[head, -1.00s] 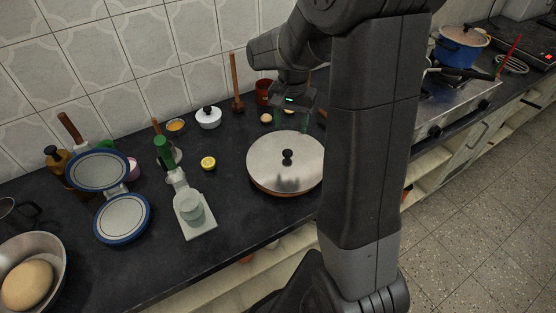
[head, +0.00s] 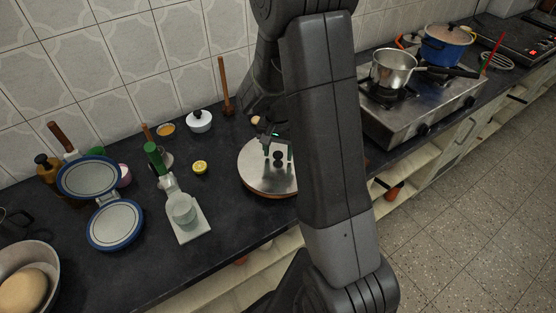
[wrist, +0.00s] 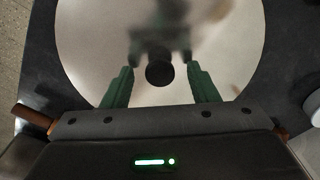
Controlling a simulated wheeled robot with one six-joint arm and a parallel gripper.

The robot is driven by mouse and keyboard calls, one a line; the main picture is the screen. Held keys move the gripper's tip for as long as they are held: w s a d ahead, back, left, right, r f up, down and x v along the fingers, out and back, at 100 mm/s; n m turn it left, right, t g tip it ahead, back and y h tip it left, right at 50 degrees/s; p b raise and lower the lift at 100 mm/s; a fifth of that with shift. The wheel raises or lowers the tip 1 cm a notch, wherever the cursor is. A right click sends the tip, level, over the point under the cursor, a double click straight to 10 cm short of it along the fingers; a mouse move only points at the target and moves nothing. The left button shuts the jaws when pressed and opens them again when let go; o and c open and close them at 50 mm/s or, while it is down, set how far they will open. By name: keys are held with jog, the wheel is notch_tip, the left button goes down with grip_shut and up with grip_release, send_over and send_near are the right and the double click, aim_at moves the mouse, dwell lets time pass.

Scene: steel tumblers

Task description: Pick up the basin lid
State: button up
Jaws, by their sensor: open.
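The basin lid (head: 256,172) is a round, shiny steel disc with a dark knob (head: 278,156) at its middle. It lies on a wide, low basin with a brownish side on the dark counter, partly hidden by my arm in the head view. My gripper (head: 277,151) is over the lid at the knob. In the wrist view the lid (wrist: 90,55) fills most of the picture. My gripper (wrist: 158,75) is open, its green fingers on either side of the black knob (wrist: 159,74) and apart from it. I cannot tell the exact height of the fingertips.
A stove with a steel saucepan (head: 393,68) and a blue pot (head: 446,46) is to the right. The tiled wall is close behind.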

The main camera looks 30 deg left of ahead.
jog(key=c, duration=1.2)
